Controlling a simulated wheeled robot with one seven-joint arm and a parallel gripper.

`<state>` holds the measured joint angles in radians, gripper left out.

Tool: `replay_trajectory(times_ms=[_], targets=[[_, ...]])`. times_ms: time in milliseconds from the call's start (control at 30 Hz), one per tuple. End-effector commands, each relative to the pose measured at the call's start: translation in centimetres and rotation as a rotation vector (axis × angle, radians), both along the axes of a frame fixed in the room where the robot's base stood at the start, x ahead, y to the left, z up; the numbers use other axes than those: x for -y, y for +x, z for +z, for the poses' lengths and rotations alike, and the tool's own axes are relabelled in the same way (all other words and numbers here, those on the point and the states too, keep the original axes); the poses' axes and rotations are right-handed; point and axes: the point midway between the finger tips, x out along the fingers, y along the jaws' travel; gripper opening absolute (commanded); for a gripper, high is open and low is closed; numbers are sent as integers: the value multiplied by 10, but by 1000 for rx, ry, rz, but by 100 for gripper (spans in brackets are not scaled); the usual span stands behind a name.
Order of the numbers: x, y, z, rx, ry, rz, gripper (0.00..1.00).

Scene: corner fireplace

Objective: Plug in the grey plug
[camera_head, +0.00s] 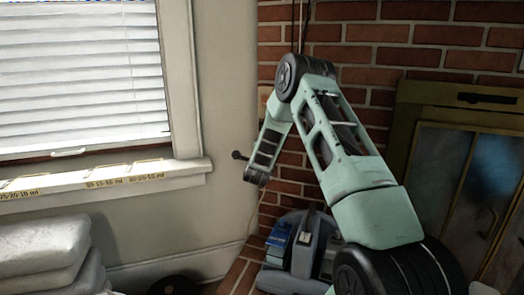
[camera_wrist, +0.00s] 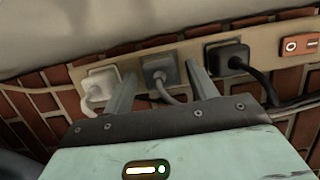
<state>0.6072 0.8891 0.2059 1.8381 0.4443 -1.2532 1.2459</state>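The grey plug (camera_wrist: 157,70) shows in the wrist view at a socket position on a beige power strip (camera_wrist: 192,50), with its grey cord hanging below. I cannot tell whether it is fully seated. My gripper (camera_wrist: 161,74) is open, one finger to the left of the grey plug and one to the right. No clear contact shows between fingers and plug. A white plug (camera_wrist: 101,83) is on the strip to the left, close to the left finger. A black plug (camera_wrist: 229,58) is to the right. The head view does not show the plugs clearly.
A red switch (camera_wrist: 298,46) is at the strip's right end. The brick wall (camera_head: 400,55) lies behind my arm, with a fireplace (camera_head: 465,160) at right. A blue-grey appliance (camera_head: 290,255) stands below my arm. A window sill (camera_head: 100,180) and stacked white bags (camera_head: 45,255) are at left.

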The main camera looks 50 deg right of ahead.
Motion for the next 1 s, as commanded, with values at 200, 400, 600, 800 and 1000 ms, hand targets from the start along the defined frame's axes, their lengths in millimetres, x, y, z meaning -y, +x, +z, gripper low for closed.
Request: replay_trajectory(times_ms=[200, 400, 600, 800, 1000], targets=[[0, 0, 0, 0, 0, 0, 61], [-7, -5, 0, -1, 2, 0, 61], [-36, -26, 0, -3, 3, 4, 61], [-73, -56, 0, -3, 1, 4, 61], [-108, -84, -1, -3, 3, 3, 61]])
